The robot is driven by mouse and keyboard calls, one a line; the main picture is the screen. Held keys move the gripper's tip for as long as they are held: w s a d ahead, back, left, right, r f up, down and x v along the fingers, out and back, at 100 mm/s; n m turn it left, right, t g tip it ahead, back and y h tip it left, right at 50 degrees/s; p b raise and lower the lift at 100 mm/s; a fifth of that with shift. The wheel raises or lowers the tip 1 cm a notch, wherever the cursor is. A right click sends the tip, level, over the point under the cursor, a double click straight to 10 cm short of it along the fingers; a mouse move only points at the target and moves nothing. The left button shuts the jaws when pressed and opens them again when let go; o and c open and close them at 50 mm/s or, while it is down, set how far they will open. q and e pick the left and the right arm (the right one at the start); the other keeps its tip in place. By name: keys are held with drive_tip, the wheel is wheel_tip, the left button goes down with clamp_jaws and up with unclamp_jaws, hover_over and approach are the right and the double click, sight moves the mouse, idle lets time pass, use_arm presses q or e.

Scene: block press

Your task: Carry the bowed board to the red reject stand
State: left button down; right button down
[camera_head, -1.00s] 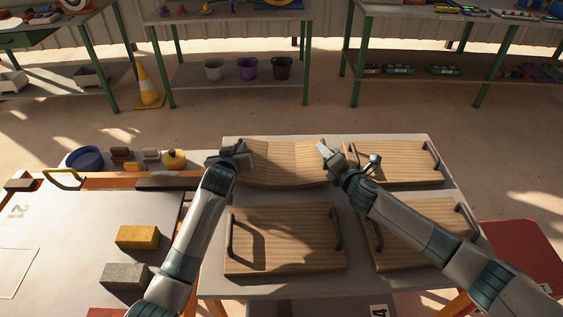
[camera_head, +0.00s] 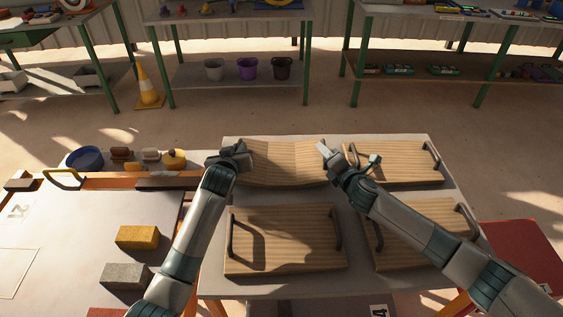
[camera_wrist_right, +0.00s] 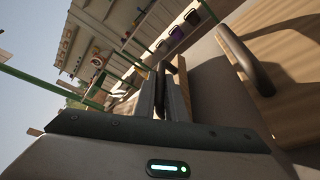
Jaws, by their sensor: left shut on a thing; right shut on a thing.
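The bowed board (camera_head: 285,163), a striped wooden board dipping in its middle, lies at the far left of the grey table. My left gripper (camera_head: 241,151) is shut at its left end, on its handle. My right gripper (camera_head: 325,151) is shut at its right end. In the right wrist view my right fingers (camera_wrist_right: 165,95) close around a dark handle, beside the board's edge. The fingers mostly hide both handles. I cannot tell whether the board touches the table. A red stand (camera_head: 520,252) is at the right, beyond the table's right edge.
Flat boards with dark handles lie near: one at the far right (camera_head: 400,164), one front left (camera_head: 283,245), one front right (camera_head: 425,240), partly under my right arm. A white-topped bench (camera_head: 75,235) with yellow (camera_head: 137,237) and grey (camera_head: 125,275) blocks stands left.

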use_arm(q)
drive_tip(key=shift+r, duration=0.2)
use_arm(e)
drive_tip(key=shift+a+r, duration=0.1)
